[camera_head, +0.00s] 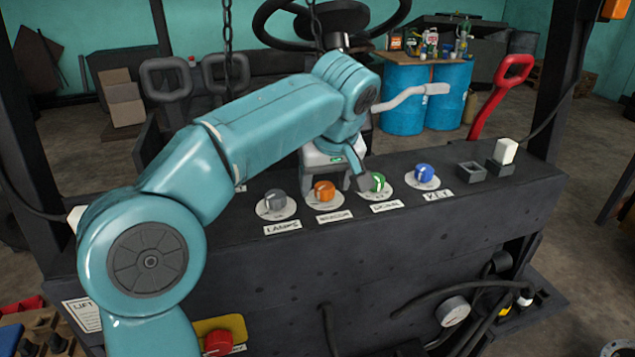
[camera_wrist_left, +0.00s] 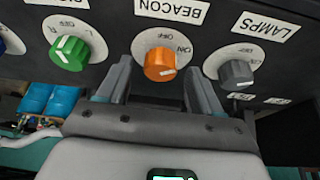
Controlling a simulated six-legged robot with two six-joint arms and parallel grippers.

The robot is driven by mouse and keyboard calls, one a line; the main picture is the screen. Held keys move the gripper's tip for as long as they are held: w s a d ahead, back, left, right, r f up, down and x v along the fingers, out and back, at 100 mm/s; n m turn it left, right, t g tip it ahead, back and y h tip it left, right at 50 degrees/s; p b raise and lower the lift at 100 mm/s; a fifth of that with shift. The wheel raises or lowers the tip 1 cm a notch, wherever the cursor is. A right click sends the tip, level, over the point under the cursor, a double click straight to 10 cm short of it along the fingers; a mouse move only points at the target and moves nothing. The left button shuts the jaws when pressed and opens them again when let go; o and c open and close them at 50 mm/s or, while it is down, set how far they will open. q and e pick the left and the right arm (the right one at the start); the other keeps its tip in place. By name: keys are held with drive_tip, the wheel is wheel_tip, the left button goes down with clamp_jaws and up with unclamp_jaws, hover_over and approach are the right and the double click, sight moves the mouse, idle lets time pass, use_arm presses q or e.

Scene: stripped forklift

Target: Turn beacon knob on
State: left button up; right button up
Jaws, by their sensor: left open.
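The orange beacon knob (camera_head: 324,191) sits on a white dial on the dark control panel, above a label. My left gripper (camera_head: 335,178) is just behind the knob row, one finger close to the green knob. In the left wrist view my left gripper (camera_wrist_left: 157,75) is open, its fingers on either side of the orange knob with visible gaps. Whether either finger touches it, I cannot tell. My right gripper is out of view.
The grey lamps knob (camera_head: 275,199) is to the left of the orange knob. The green knob (camera_head: 377,183) and blue knob (camera_head: 424,173) are to its right. A white rocker switch (camera_head: 506,151) and a red lever (camera_head: 500,95) stand farther right.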

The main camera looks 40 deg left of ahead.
use_arm(q)
drive_tip(key=shift+f, duration=0.15)
drive_tip(key=shift+s, duration=0.15)
drive_tip(key=shift+d, duration=0.25)
drive_tip(key=shift+w, duration=0.2)
drive_tip(key=c, duration=0.4)
drive_tip(key=shift+s+a, duration=0.15)
drive_tip(key=shift+a, duration=0.05)
drive_tip(key=c, duration=0.7)
drive_tip(key=shift+o, duration=0.2)
drive_tip(key=shift+m, duration=0.3)
drive_tip(key=shift+m+t, duration=0.5)
drive_tip(key=shift+m, duration=0.6)
